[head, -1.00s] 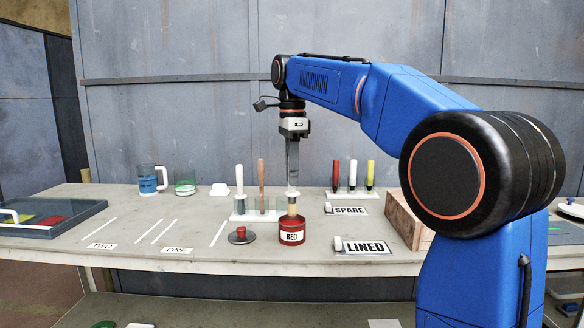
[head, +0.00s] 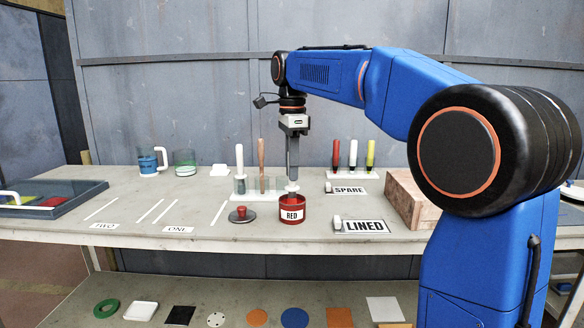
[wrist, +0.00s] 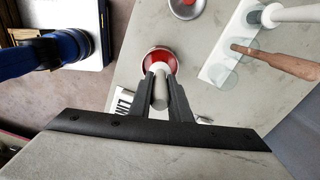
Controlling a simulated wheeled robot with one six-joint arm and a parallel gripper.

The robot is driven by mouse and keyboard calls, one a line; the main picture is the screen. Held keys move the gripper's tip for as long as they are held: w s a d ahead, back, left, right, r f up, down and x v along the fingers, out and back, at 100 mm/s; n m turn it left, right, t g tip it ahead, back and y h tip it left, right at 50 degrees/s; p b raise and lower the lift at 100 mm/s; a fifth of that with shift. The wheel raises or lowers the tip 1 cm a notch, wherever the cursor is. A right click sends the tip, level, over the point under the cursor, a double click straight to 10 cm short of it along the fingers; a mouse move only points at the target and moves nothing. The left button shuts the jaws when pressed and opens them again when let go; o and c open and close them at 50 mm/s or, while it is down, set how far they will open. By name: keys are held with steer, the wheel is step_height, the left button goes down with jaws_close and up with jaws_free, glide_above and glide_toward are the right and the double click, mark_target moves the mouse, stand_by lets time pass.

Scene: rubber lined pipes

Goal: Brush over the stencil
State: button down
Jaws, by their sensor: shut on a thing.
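My gripper (head: 292,178) is shut on a brush (head: 291,187) with a pale handle, held upright. The brush's lower end is inside the red paint pot (head: 292,210), labelled RED, so its bristles are hidden. In the wrist view my gripper (wrist: 160,95) has the brush's pale handle (wrist: 160,90) between its fingers, above the red pot (wrist: 160,55). A white plate lettered LINED (head: 362,226), with a small pale grip at its left, lies flat right of the pot. A similar plate lettered SPARE (head: 348,190) lies behind it.
The pot's red-knobbed lid (head: 242,215) lies left of it. A rack (head: 262,188) with two upright handled tools stands close behind. A pinkish block (head: 408,200) is right. The bench's left middle is mostly bare.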

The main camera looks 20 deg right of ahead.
steer(key=shift+f, duration=0.6)
stand_by(1.8)
steer(key=shift+r, duration=3.55)
